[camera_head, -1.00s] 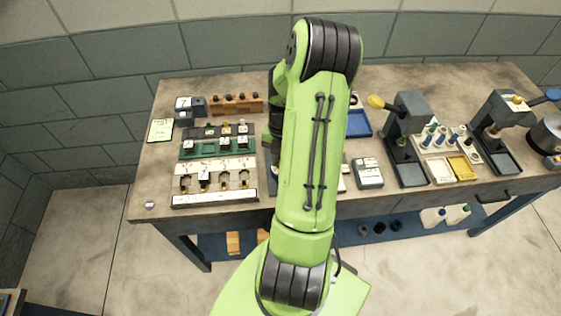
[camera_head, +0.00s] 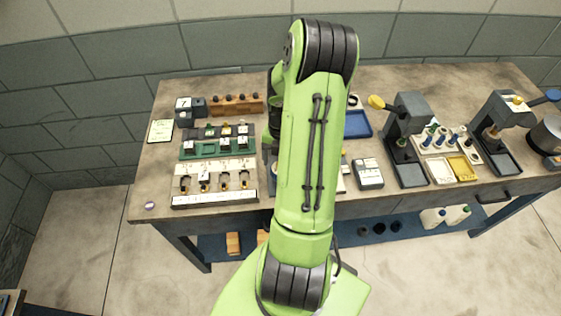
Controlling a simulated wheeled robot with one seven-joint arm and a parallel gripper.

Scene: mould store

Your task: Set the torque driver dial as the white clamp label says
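A white clamp board (camera_head: 246,168) lies at the left front of the bench, with several dark clamps in a row. A small white label (camera_head: 204,172) with a dark mark stands by one clamp; its writing is too small to read for sure. A grey block with a white number tile (camera_head: 183,103), apparently reading 7, stands at the back left; I cannot tell whether it belongs to the torque driver. I cannot pick out the driver's dial. My green arm hides the middle of the bench. My gripper is hidden behind it, so its fingers and any hold do not show.
A green tray (camera_head: 187,154) with labelled pieces lies behind the clamp board. A wooden rack (camera_head: 236,104), a note card (camera_head: 160,131) and a blue tray (camera_head: 357,124) are further back. A grey box (camera_head: 368,173) and two presses (camera_head: 410,120) stand right of my arm.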

